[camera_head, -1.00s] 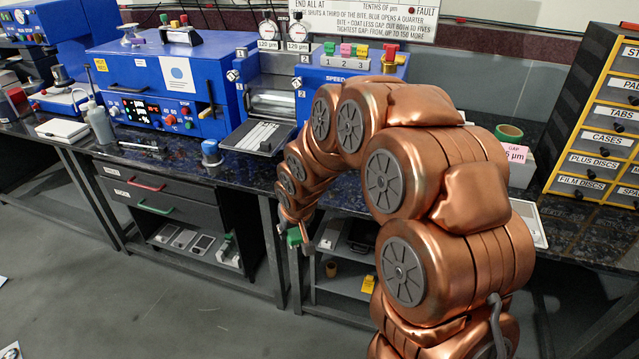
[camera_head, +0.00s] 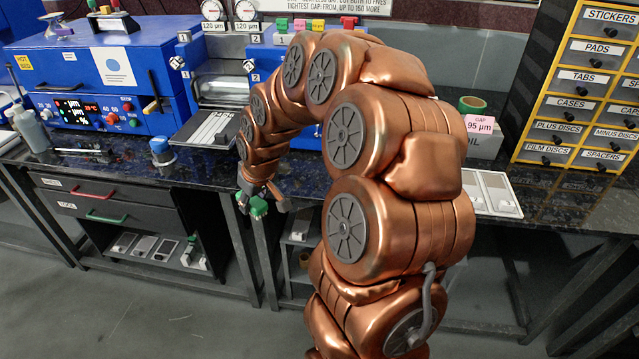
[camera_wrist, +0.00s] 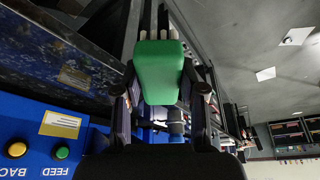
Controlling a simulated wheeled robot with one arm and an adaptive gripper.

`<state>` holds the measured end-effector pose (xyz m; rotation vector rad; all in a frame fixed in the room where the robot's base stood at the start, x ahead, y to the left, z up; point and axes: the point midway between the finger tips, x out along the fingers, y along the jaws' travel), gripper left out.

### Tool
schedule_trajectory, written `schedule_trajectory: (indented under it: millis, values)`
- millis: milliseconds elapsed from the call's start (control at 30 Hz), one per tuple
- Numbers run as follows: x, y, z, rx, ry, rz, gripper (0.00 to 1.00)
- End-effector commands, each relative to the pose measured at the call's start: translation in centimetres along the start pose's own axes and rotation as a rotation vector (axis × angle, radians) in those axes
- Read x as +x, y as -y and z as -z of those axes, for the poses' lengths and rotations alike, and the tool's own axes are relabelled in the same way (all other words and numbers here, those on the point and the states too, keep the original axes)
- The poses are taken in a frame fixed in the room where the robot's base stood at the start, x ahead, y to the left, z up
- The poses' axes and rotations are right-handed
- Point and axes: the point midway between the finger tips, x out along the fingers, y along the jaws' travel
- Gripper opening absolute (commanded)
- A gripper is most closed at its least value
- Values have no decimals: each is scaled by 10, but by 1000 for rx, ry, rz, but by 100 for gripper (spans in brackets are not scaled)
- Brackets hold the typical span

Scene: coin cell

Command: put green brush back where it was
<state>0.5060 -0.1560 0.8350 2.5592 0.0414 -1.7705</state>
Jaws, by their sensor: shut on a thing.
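My gripper (camera_head: 268,200) is shut on the green brush (camera_head: 258,207) in front of the dark bench's front edge, at about the height of the bench top. In the wrist view the green brush (camera_wrist: 160,72) shows as a green block between the two fingers of my gripper (camera_wrist: 162,88).
A drawer with a green handle (camera_head: 103,217) is below. A labelled cabinet (camera_head: 575,90) stands at the right. The floor in front is clear.

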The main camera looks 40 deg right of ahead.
Motion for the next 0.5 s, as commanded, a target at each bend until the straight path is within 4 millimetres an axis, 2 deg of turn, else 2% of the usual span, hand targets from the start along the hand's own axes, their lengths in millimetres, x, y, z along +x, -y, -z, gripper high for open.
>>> schedule_trajectory:
  millis: [33, 200, 400, 500]
  values:
    - [-4, -17, -10, 3, 0, 0, 0]
    - [-25, -58, -43, -33, 11, 6, 0]
    - [-51, -96, -86, -91, 27, 22, 0]
    - [-64, -107, -104, -121, 34, 31, 0]
